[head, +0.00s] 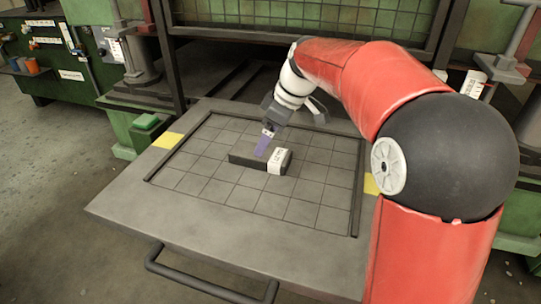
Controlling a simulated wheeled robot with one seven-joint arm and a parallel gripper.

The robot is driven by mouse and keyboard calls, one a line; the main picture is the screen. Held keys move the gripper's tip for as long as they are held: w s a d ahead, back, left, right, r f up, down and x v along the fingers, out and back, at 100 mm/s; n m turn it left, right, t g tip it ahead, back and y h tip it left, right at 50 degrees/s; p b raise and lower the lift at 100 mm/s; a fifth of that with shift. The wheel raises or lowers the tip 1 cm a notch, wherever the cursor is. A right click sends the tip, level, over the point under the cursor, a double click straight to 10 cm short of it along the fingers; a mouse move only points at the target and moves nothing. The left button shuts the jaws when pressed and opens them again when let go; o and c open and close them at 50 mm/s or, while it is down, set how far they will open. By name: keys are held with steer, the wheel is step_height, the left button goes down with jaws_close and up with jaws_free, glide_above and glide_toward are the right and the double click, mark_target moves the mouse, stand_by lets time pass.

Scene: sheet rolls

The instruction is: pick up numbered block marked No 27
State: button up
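A dark rectangular block (242,159) lies on the gridded grey plate (200,224), a little above its middle. A white label (279,160) wraps its right end; its print is too small to read surely. My gripper (260,151) comes down from the upper right with a purple finger showing, its tip at the block's upper side, left of the label. I cannot tell whether it touches the block. The finger spacing does not show clearly, so I cannot tell whether the gripper is open or shut. My arm is red and black and fills the right side.
A handle bar (195,287) runs along the plate's front edge. Dark raised rails and yellow patches (167,140) flank the grid. A dark mesh frame (300,22) stands behind. A green machine base (146,122) is at the left. The grid around the block is bare.

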mark_target(276, 161)
steer(key=x, duration=0.6)
steer(key=shift+s+d+f+b, duration=0.1)
steer(key=shift+s+d+b, duration=0.05)
steer(key=shift+s+b, duration=0.2)
steer(key=c, duration=1.3)
